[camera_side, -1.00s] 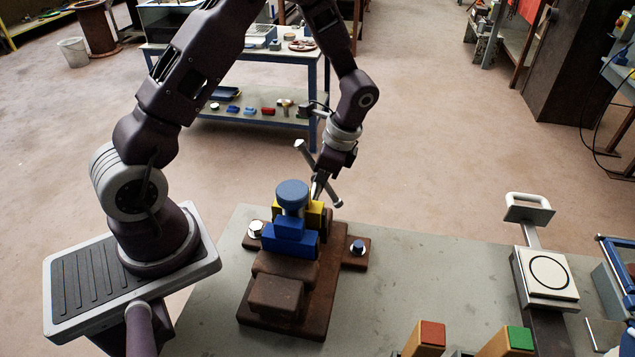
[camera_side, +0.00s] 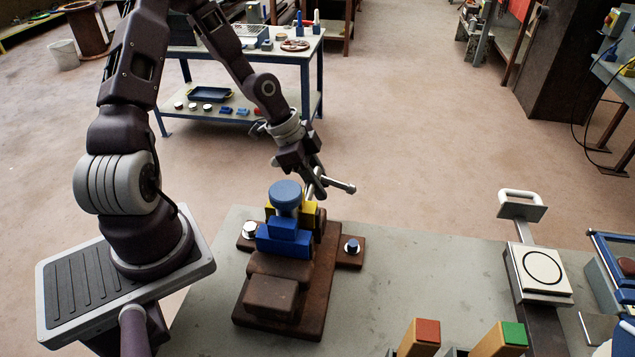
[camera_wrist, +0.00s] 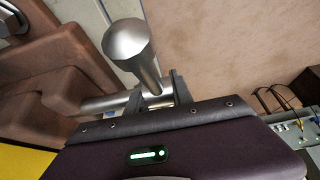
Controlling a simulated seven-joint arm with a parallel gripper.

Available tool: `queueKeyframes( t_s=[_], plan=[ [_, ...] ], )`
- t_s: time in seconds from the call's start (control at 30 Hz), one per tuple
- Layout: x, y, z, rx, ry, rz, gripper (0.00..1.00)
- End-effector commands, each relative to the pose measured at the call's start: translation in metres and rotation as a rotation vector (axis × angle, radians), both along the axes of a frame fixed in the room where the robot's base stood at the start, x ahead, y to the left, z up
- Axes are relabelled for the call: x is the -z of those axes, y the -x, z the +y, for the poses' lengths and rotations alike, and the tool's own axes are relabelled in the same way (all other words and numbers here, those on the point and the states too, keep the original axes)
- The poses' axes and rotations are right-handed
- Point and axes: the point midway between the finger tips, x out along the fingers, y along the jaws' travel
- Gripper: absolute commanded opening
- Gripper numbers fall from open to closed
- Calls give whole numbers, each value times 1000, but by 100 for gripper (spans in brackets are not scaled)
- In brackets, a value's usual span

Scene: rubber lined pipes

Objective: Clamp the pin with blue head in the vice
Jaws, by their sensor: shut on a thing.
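The pin with blue head (camera_side: 286,195) stands upright at the vice (camera_side: 284,292). Its round head is above the blue jaw (camera_side: 284,240) and in front of the yellow jaw (camera_side: 309,214). Its lower part is hidden, so I cannot tell how tightly the jaws hold it. My gripper (camera_side: 317,187) is behind the vice, shut on the silver handle bar (camera_side: 338,185). In the wrist view, the bar's knobbed end (camera_wrist: 127,40) rises from between my fingers (camera_wrist: 157,94), beside the vice's screw shaft (camera_wrist: 100,104).
The vice is on a grey table (camera_side: 420,275). Blocks with a red top (camera_side: 428,331) and a green top (camera_side: 514,334) stand at the front. A white device with a black ring (camera_side: 542,272) is at the right. A blue-framed shelf cart (camera_side: 240,95) stands behind.

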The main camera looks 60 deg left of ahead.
Motion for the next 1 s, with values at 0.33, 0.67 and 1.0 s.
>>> queueKeyframes(
  t_s=[0.33, 0.67, 1.0],
  plan=[
    [-1, -3, -1, -3, 62, -67, 0],
    [-1, -3, -1, 0, 67, -72, 0],
    [-1, -2, -1, 0, 67, -67, 49]
  ],
)
